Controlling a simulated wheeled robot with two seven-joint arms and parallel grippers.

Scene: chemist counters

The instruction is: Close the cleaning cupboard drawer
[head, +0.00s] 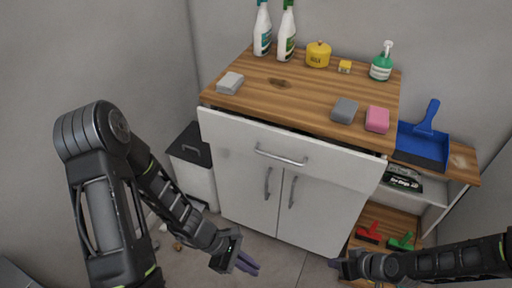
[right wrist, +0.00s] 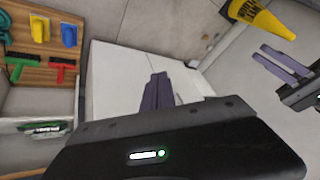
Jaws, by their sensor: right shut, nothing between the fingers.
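The white cupboard's top drawer (head: 232,134) stands out a little from the cabinet, with a dark gap between its front and the wooden top. Its silver bar handle (head: 281,156) is at mid front. Two closed white doors (head: 245,187) are below. My left gripper (head: 247,263) is low in front of the cupboard, touching nothing, its purple fingers apart in the right wrist view (right wrist: 282,63). My right gripper (head: 334,263) is low at the right, also clear of the drawer. Its fingers (right wrist: 157,92) are together and empty.
On the wooden top (head: 270,100) stand spray bottles (head: 287,35), a yellow tin (head: 318,54), a green pump bottle (head: 382,62) and sponges (head: 377,119). An open shelf with a blue dustpan (head: 424,140) is right. A bin (head: 190,160) stands left.

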